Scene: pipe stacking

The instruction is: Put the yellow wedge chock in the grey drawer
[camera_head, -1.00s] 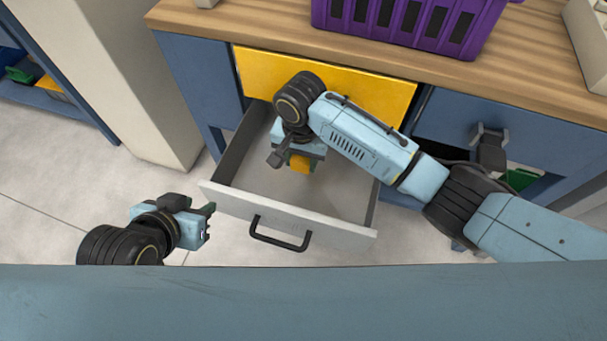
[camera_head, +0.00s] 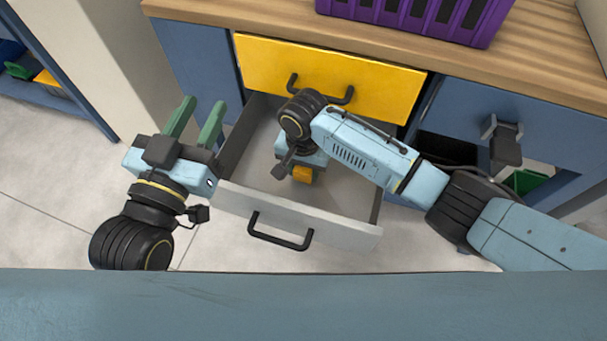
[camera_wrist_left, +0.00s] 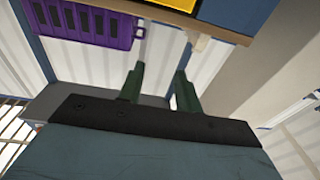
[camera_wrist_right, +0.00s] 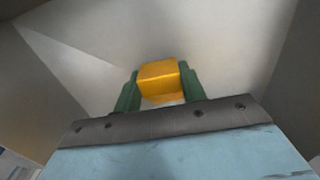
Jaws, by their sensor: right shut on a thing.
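The grey drawer (camera_head: 348,226) is pulled open below a shut yellow drawer front. The yellow wedge chock (camera_head: 302,174) is low inside it, partly hidden under my right gripper (camera_head: 300,172). In the right wrist view my right gripper (camera_wrist_right: 159,88) is shut on the yellow wedge chock (camera_wrist_right: 158,78), with a green finger on each side. The drawer floor lies close beyond it; I cannot tell whether the chock touches it. My left gripper (camera_head: 196,118) is open and empty left of the drawer, also seen in the left wrist view (camera_wrist_left: 157,82).
A purple crate (camera_head: 415,18) stands on the wooden worktop (camera_head: 250,20). The yellow drawer front (camera_head: 330,75) is directly above the open drawer. A pale pillar (camera_head: 90,60) stands at the left. The floor left of the drawer is clear.

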